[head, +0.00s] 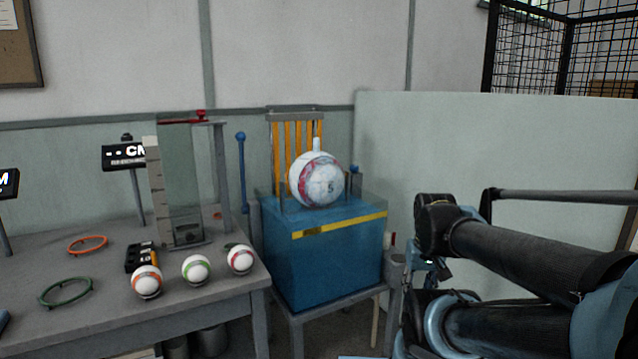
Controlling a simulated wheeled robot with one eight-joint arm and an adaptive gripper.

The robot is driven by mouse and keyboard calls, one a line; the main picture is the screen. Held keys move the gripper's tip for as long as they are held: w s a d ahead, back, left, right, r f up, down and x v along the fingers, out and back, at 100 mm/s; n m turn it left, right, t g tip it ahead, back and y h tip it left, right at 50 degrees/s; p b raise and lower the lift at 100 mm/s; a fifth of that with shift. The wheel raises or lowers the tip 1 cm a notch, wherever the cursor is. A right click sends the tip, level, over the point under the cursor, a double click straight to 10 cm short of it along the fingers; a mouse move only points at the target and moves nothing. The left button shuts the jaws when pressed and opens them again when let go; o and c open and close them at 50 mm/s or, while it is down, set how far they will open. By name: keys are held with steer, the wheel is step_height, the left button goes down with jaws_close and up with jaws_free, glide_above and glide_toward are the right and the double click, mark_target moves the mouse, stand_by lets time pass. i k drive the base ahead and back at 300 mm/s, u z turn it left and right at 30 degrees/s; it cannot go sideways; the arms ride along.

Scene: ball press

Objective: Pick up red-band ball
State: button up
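The red-band ball (240,259) is white with a red band. It sits on the grey table (95,328) near its right front corner, the rightmost of three small balls in a row. The green-band ball (196,269) is just to its left, and the orange-band ball (147,282) is farther left. Nothing covers the red-band ball. My arm is folded at the right of the picture, well apart from the table. I cannot make out my gripper's fingers in this view.
A blue press box (325,262) with a large white and red ball (317,180) stands right of the table. A clear upright gauge (181,190) rises behind the balls. An orange ring (88,245) and a green ring (65,291) lie on the left. A pale partition (480,140) stands behind my arm.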

mark_target(316, 178)
steer(key=k, duration=0.85)
steer(key=u, duration=0.5)
steer(key=i, duration=1)
